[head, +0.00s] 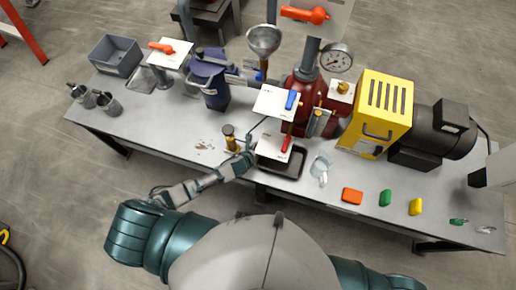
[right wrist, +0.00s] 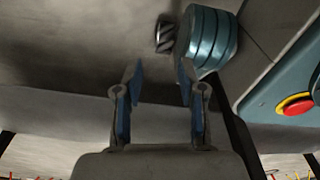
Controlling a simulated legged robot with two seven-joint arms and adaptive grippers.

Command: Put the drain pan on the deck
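The drain pan looks to be the dark rectangular tray (head: 292,167) at the bench's front edge in the head view, partly covered by a white plate with a red handle. The deck looks to be the grey bench top (head: 335,198). My left gripper (head: 246,154) is at the pan's left end. Whether its fingers touch or grip the rim is too small to tell, and I cannot tell if the pan rests on the bench. My right gripper (right wrist: 160,70) is open and empty in the right wrist view, with its fingers apart; it is not visible in the head view.
A red pump with a gauge (head: 336,58) stands behind the pan, and a yellow box (head: 378,110) stands right of it. A small brass-topped fitting (head: 230,138) is close to my left gripper. A clear jug (head: 320,166) and a red block (head: 352,196) lie right of the pan.

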